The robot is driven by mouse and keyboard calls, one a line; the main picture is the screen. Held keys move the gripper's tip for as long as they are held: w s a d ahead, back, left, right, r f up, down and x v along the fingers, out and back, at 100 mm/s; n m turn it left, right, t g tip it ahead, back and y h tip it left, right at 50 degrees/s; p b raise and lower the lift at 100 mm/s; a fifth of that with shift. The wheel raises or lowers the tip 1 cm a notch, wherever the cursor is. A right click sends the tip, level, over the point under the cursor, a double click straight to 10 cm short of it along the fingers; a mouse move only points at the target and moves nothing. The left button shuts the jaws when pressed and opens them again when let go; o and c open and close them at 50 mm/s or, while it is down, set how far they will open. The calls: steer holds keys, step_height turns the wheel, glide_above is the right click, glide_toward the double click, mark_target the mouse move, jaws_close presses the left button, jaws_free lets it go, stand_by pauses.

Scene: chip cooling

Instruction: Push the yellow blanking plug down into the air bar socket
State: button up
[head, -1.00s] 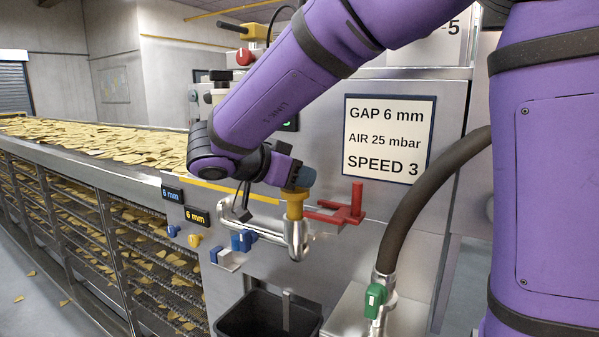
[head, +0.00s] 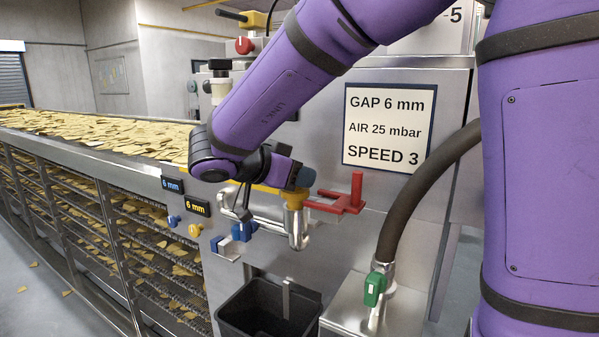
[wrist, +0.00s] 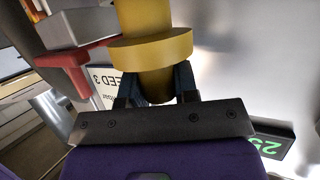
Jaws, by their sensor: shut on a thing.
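The yellow blanking plug (head: 293,202) shows in the head view as a short yellow band at the mouth of the metal air bar socket (head: 298,230). My gripper (head: 299,188) is shut on the plug from above. The wrist view shows the plug (wrist: 150,50) with its wide flange and narrower body, and my gripper (wrist: 155,88) has a dark finger on each side of it. The plug looks upright and in line with the socket. How deep it sits is hidden, and the socket's mouth cannot be made out in the wrist view.
A red bracket (head: 340,200) stands just right of the plug, close to my gripper. A black bin (head: 268,312) is below. A thick hose with a green valve (head: 374,290) is at the right. The chip conveyor (head: 95,140) runs along the left.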

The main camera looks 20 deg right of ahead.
steer(key=shift+f, duration=0.7)
steer(key=o, duration=1)
steer(key=v, duration=1)
steer(key=shift+s+a+r, duration=0.1)
steer(key=shift+s+a, duration=0.05)
steer(key=shift+a, duration=0.2)
